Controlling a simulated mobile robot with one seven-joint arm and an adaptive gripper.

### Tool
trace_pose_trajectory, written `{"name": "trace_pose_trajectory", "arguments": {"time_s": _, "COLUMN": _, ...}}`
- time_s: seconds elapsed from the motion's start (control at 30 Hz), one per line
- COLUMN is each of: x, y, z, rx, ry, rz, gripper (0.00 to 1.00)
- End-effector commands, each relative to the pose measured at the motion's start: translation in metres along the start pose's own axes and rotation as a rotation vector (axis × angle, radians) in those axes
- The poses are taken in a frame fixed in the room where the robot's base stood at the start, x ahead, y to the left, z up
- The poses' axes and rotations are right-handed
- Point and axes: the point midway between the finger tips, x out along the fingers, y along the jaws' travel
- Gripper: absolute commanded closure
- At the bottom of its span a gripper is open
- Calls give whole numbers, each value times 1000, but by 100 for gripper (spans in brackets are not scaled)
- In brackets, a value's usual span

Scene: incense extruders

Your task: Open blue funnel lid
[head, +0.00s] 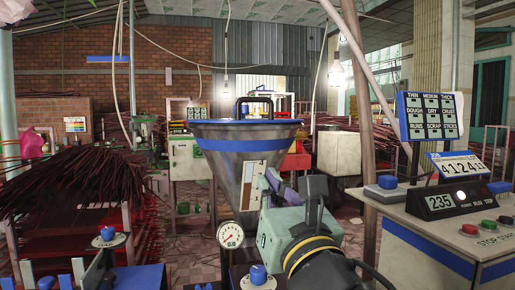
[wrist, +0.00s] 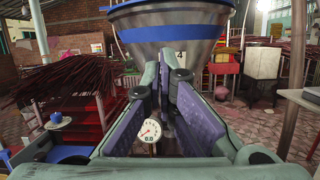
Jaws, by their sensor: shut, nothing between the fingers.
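The funnel (head: 222,168) is a dark metal cone with a blue band, standing upright at the centre of the head view. Its flat blue lid (head: 215,125) lies across the top, with a dark arched handle (head: 240,108) above it. The lid looks closed. My gripper (head: 274,182) is in front of the funnel and to its right, below the lid's level. It is shut and empty. In the wrist view the funnel's underside (wrist: 170,38) is ahead of and above my gripper (wrist: 167,72); the lid's top and handle are out of that view.
A pressure gauge (head: 230,235) is below the funnel. A control console (head: 450,225) with buttons and displays stands at right. Racks of dark incense sticks (head: 75,180) stand at left. A blue knob (head: 108,233) is at front left. The space above the lid looks clear.

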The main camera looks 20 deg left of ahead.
Motion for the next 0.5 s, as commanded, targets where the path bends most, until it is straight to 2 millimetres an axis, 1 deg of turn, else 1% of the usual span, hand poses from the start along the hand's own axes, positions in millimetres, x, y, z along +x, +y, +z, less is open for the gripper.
{"name": "trace_pose_trajectory", "arguments": {"time_s": 0.03, "x": -2, "y": -6, "z": -2, "rx": -37, "ry": 10, "rz": -19, "gripper": 100}}
{"name": "trace_pose_trajectory", "arguments": {"time_s": 0.17, "x": 1, "y": -10, "z": -2, "rx": -68, "ry": 24, "rz": -34, "gripper": 100}}
{"name": "trace_pose_trajectory", "arguments": {"time_s": 0.27, "x": 10, "y": -10, "z": 1, "rx": -64, "ry": 24, "rz": -32, "gripper": 100}}
{"name": "trace_pose_trajectory", "arguments": {"time_s": 0.5, "x": 39, "y": -11, "z": 3, "rx": -60, "ry": 25, "rz": -31, "gripper": 100}}
